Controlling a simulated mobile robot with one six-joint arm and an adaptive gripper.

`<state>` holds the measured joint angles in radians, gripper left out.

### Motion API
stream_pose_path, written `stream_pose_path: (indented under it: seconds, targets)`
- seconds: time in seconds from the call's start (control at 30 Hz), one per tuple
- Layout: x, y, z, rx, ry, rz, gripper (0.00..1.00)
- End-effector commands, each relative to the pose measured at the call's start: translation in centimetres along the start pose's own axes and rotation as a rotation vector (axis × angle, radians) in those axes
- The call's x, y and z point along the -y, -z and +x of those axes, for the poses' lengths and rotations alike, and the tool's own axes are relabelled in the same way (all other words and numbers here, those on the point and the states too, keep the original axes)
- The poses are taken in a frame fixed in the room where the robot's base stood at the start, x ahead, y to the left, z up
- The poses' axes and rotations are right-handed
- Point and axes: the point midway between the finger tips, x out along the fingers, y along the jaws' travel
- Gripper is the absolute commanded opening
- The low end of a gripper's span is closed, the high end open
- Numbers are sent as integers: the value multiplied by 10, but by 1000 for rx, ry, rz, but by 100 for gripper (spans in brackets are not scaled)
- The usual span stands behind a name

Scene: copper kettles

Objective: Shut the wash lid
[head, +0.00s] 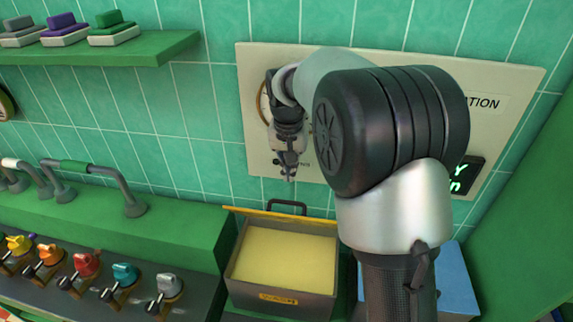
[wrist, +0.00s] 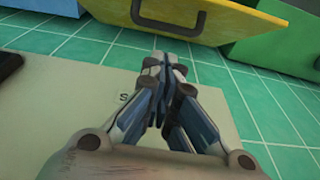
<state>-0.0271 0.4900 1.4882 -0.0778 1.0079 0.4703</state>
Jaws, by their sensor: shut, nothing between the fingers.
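The wash box (head: 241,271) stands against the wall, a grey bin with pale yellow contents and a small yellow label on its front. Its yellow lid (head: 245,213) is open, seen nearly edge-on along the back rim, with a dark handle (head: 287,202) sticking up. In the wrist view the lid (wrist: 228,20) and its handle (wrist: 195,28) are at the top, beyond the fingertips. My gripper (head: 288,176) hangs above and behind the box, in front of the wall panel. In the wrist view my gripper (wrist: 165,64) is shut and empty, apart from the handle.
A cream panel (head: 256,130) with partly hidden lettering is on the tiled wall. A blue box (head: 459,285) is partly behind my arm at right. Several coloured taps (head: 85,265) line the left counter. A green shelf (head: 140,50) holds several brushes or blocks.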

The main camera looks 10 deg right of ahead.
Motion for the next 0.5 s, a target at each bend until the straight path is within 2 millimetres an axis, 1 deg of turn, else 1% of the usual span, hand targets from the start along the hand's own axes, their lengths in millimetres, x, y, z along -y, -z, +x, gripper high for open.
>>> stream_pose_path:
  seconds: [0.03,0.1,0.3,0.4,0.5]
  targets:
    - [-1,-1,12,4,-2,0,0]
    - [-1,-1,26,4,-2,0,0]
    - [-1,-1,60,3,-2,-1,0]
    - [0,-1,70,2,-1,-1,0]
    - [0,-1,77,1,-1,-1,0]
